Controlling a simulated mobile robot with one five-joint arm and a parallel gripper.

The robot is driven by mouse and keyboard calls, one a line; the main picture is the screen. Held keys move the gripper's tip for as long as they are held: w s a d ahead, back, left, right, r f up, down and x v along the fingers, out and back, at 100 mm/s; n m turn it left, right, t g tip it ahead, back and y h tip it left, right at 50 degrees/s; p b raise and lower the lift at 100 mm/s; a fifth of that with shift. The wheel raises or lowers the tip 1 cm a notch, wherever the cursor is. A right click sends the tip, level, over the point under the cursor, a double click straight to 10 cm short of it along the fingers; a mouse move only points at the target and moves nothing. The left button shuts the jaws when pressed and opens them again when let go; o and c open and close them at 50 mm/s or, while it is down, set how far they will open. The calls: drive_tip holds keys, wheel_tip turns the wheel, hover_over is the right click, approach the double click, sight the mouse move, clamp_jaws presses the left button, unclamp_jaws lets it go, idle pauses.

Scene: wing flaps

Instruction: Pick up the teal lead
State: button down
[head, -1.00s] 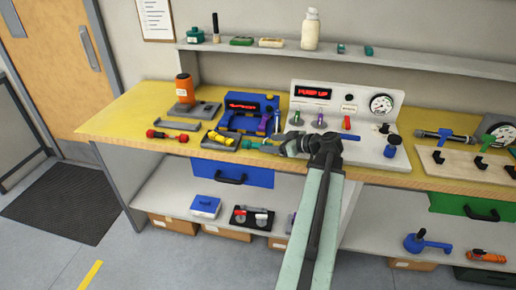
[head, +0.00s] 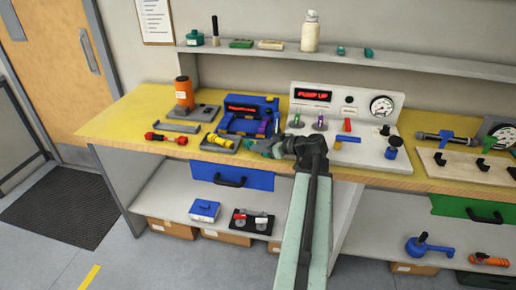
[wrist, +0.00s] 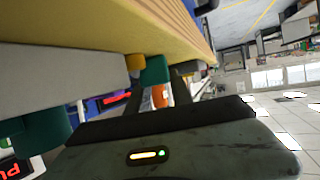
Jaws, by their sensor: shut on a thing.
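The teal lead (head: 249,143) shows as a small teal end at the front edge of the yellow bench, right of the yellow flashlight-like tool. My gripper (head: 264,148) reaches in from the right and is shut on the lead, hiding most of it. In the wrist view the lead (wrist: 154,70) is a teal cylinder with a yellow tip beside it. The dark fingers of my gripper (wrist: 163,86) meet it close under the yellow bench edge. Whether the lead is clear of the bench top cannot be told.
A blue case (head: 250,113) stands just behind my gripper. The grey panel (head: 375,150) with gauge and levers is to the right. A yellow tool (head: 220,141) and a red tool (head: 166,138) lie left. A blue drawer (head: 232,174) is below.

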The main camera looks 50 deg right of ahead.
wheel_tip(320, 180, up, 10)
drive_tip(key=p, duration=1)
drive_tip(key=shift+f, duration=0.1)
wheel_tip(320, 180, down, 10)
drive_tip(key=b, duration=1)
drive_tip(key=c, duration=1.1)
unclamp_jaws()
